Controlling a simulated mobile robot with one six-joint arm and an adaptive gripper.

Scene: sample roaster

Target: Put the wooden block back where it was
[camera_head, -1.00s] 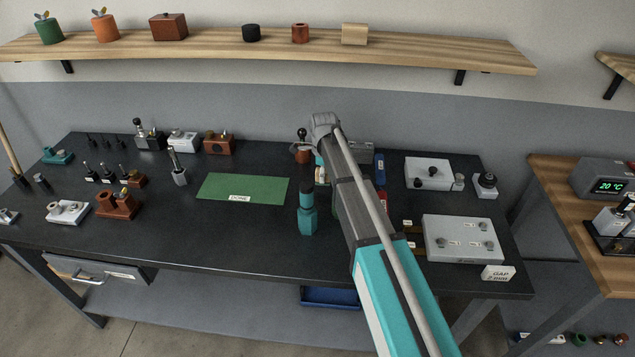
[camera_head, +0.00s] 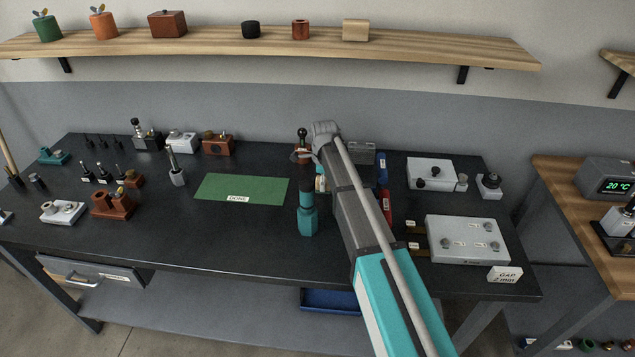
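A pale wooden block (camera_head: 355,30) rests on the long wall shelf, at the right end of the row of objects there. I cannot tell whether it is the block meant. My arm reaches up from the lower right over the black bench, with its bent wrist above the back middle. Only a small grey part, which seems to be my gripper (camera_head: 300,156), shows left of the wrist beside a brown object with a black knob (camera_head: 302,138). My arm hides most of it; its fingers and anything between them are not clear.
The wall shelf (camera_head: 430,53) also holds a brown box (camera_head: 168,24) and small cylinders. On the bench are a green mat (camera_head: 241,189), a teal and black upright piece (camera_head: 308,214), grey plates (camera_head: 466,240) and several small tools. The bench's front middle is mostly clear.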

